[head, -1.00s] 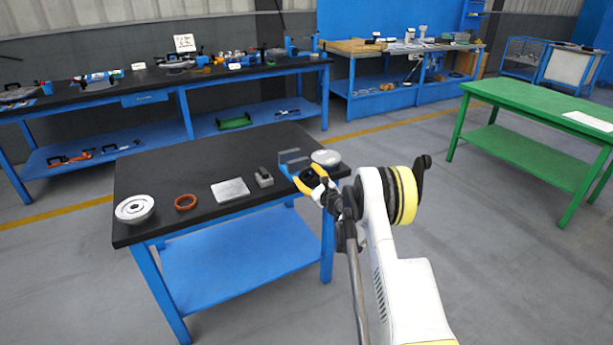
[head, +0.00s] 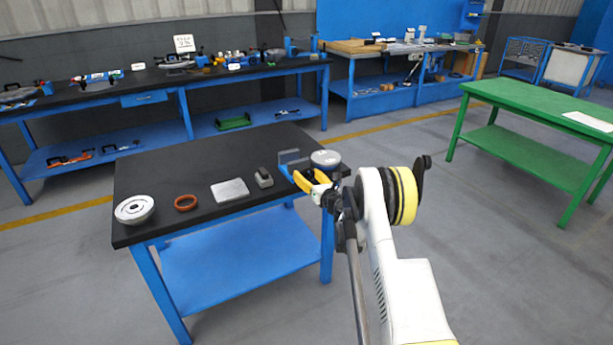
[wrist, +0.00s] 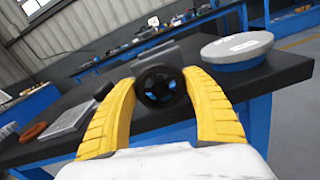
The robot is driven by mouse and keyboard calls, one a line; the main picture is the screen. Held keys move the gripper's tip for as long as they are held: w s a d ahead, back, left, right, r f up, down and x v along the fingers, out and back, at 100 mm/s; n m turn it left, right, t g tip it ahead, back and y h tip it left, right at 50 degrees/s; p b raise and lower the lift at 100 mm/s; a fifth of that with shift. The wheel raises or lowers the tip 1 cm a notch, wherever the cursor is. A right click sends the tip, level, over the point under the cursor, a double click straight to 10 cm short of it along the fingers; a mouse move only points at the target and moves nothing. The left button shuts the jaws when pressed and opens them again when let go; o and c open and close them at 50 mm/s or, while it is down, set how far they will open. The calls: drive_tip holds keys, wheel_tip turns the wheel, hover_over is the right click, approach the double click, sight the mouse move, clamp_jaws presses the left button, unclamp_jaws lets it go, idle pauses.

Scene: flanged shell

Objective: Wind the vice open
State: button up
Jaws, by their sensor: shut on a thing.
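The vice (head: 289,159) is a small blue and grey block at the right end of the black-topped table, partly hidden by my gripper. Its round black handwheel (wrist: 160,86) faces my wrist camera. My gripper (head: 311,182) is shut on the handwheel, with one yellow finger on each side of it in the wrist view. A round pale metal disc-like part (head: 325,158) is beside the vice, just beyond my gripper. The wrist view shows this part (wrist: 237,46) with a label on top and blue beneath; whether the vice holds it is unclear.
A green table (head: 545,115) stands right, with clear floor between.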

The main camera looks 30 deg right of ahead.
idle(0.4)
drive_tip(key=o, duration=1.2)
drive_tip(key=s, duration=1.2)
drive_tip(key=shift+d, duration=0.2)
drive_tip(key=shift+r, duration=0.1)
